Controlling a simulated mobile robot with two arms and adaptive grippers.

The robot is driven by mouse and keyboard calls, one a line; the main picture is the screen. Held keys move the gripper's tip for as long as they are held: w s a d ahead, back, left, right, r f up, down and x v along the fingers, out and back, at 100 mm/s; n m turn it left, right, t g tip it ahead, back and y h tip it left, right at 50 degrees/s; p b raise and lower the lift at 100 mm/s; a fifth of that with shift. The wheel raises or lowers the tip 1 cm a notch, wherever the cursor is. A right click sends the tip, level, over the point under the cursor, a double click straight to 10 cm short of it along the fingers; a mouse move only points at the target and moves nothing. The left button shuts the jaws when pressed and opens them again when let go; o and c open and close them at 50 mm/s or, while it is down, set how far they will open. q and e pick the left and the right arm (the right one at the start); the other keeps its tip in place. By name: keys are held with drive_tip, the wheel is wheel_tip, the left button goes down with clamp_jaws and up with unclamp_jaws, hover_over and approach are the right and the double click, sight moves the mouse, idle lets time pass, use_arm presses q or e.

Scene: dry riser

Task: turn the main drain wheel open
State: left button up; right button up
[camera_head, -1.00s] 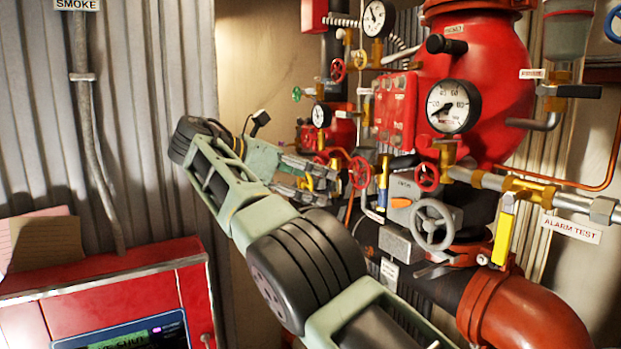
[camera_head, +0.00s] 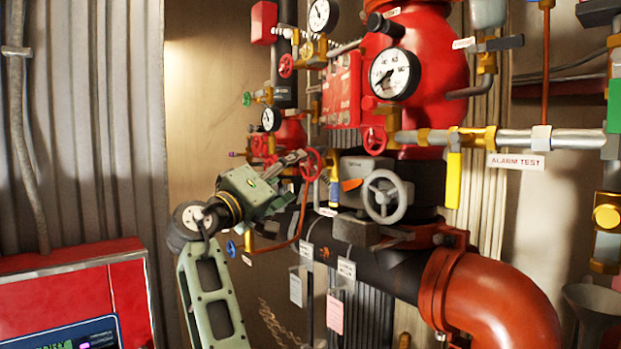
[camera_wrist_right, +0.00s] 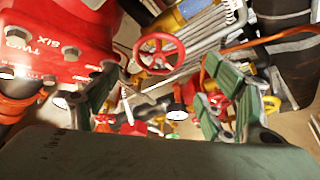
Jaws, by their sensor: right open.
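My right gripper (camera_head: 294,163) is open and empty, pointing right into the valves. In the head view its tips appear close beside a small red handwheel (camera_head: 311,164); I cannot tell whether they touch. In the right wrist view a red handwheel (camera_wrist_right: 160,54) shows beyond and above the gap between the green fingers (camera_wrist_right: 170,105). A larger grey handwheel (camera_head: 388,196) sits on the dark pipe to the right, apart from the gripper. No readable label tells me which is the main drain wheel. My left gripper is out of view.
Another red wheel (camera_head: 375,139), a blue wheel (camera_head: 231,248) and a yellow lever (camera_head: 453,180) crowd the pipework. A large gauge (camera_head: 395,74) sits on the red valve body. A red panel (camera_head: 75,280) stands at lower left.

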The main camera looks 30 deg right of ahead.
sight(308, 163)
drive_tip(key=shift+s+d+r+m+h+p, duration=0.15)
drive_tip(key=shift+d+r+m+h+p, duration=0.15)
drive_tip(key=shift+d+m+p, duration=0.15)
drive_tip(key=p+x, duration=0.1)
drive_tip(key=x, duration=0.2)
drive_tip(key=p+x, duration=0.2)
drive_tip(key=x, duration=0.1)
drive_tip(key=shift+d+f, duration=0.15)
drive_tip(key=shift+d, duration=0.4)
drive_tip(key=shift+a, duration=0.1)
drive_tip(key=shift+c, duration=0.3)
drive_tip(key=c, duration=1)
drive_tip(key=shift+c, duration=0.2)
